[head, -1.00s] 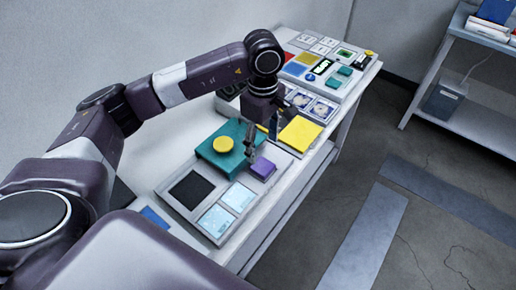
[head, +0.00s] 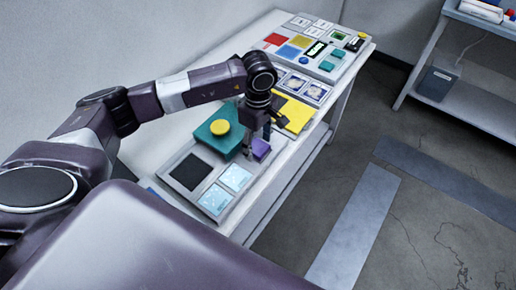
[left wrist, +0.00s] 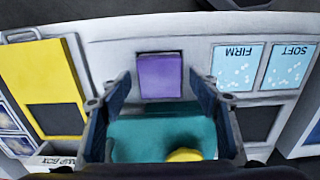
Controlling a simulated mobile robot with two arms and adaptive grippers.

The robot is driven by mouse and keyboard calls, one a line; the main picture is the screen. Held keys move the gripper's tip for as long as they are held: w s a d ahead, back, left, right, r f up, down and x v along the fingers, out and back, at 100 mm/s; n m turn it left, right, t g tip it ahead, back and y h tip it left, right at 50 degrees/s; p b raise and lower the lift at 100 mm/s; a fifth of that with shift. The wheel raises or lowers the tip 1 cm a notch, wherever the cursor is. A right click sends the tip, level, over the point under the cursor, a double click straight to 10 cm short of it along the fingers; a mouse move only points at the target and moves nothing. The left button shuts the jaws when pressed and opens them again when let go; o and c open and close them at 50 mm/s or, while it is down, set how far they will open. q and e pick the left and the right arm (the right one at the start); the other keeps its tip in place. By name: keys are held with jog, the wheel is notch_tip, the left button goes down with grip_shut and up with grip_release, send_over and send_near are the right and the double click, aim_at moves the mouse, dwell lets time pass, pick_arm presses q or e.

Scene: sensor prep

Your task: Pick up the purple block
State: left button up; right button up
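The purple block (head: 261,149) lies on the pale panel on the table, beside the teal block with a round yellow top (head: 220,128). My left gripper (head: 258,143) is open and points down just over the purple block. In the left wrist view the purple block (left wrist: 160,76) shows whole, ahead of and between the two spread fingers of the gripper (left wrist: 162,82). I see no finger pressed on the block. The teal block (left wrist: 140,132) lies partly between the fingers in that view. My right gripper is not in view.
The panel also bears a black square (head: 190,172) and light blue cards (head: 235,177). A yellow plate (head: 297,117) stands close behind the gripper. A panel of coloured pieces (head: 325,65) lies at the far end. Open floor is to the right.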

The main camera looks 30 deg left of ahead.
aim_at(258, 147)
pick_arm(q)
jog(key=c, duration=0.8)
jog(key=shift+c, duration=1)
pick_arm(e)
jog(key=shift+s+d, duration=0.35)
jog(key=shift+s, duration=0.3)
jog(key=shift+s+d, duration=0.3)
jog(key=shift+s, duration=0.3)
pick_arm(q)
jog(key=shift+r, duration=0.1)
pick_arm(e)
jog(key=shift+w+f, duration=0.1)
pick_arm(q)
jog(key=shift+r, duration=0.45)
notch_tip(258, 147, up, 19)
jog(key=b, duration=0.3)
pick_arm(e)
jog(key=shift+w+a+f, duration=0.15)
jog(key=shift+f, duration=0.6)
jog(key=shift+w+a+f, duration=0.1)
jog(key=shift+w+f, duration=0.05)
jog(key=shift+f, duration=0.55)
